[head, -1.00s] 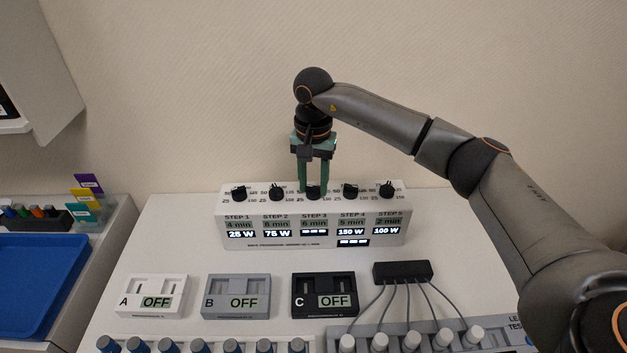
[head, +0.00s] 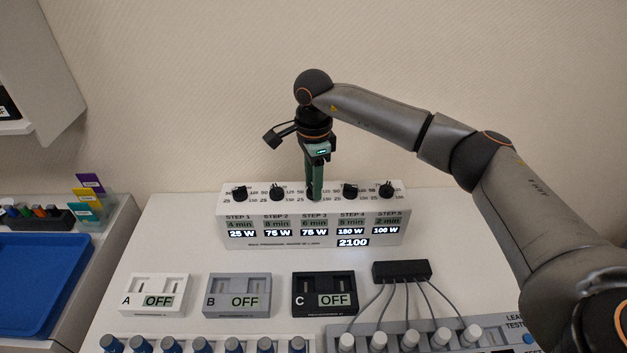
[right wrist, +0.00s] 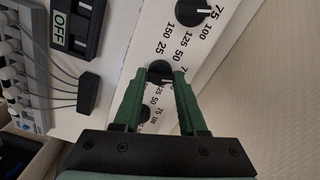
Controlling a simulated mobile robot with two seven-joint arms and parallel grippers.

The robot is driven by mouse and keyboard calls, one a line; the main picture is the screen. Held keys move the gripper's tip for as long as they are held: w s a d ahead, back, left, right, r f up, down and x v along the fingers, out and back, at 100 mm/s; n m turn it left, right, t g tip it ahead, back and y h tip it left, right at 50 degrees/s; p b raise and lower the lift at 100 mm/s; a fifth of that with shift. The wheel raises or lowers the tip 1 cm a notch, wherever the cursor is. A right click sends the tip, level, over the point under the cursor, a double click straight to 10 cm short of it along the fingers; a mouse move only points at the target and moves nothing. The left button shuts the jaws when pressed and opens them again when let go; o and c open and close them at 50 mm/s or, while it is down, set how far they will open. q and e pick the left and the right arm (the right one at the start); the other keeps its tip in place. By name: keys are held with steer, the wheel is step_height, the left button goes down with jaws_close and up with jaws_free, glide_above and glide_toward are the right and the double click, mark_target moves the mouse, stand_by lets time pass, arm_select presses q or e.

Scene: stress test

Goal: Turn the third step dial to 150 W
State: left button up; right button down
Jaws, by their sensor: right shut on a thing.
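The white step-dial box (head: 310,240) stands on the bench with a row of black dials along its sloping top. The third dial (right wrist: 160,70) is between the green fingers of my right gripper (right wrist: 160,77); the gripper is shut on it. In the head view the right gripper (head: 315,195) comes down on the third dial from above and hides most of it. The STEP 3 display (head: 314,233) reads 75 W. The STEP 1 display reads 25 W, STEP 2 75 W, STEP 4 150 W and STEP 5 100 W. My left gripper is not in view.
Neighbouring dials (head: 277,192) and (head: 350,192) stand close on both sides. A lower display (head: 353,243) reads 2100. Boxes A (head: 156,296), B (head: 237,296) and C (head: 325,294) show OFF in front. A black cable block (head: 401,271) lies at right, a blue tray (head: 40,285) at left.

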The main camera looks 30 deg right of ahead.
steer(key=m, duration=0.7)
steer(key=shift+w+d+r+p, duration=0.1)
steer(key=shift+p, duration=0.3)
steer(key=m+p, duration=0.1)
steer(key=m, duration=0.5)
steer(key=shift+m, duration=0.4)
steer(key=m+p, duration=0.1)
steer(key=m, duration=0.5)
steer(key=m+p, duration=0.1)
steer(key=m, duration=0.5)
steer(key=shift+p, duration=0.35)
steer(key=shift+m, duration=0.3)
steer(key=shift+c, duration=2.3)
jaws_free()
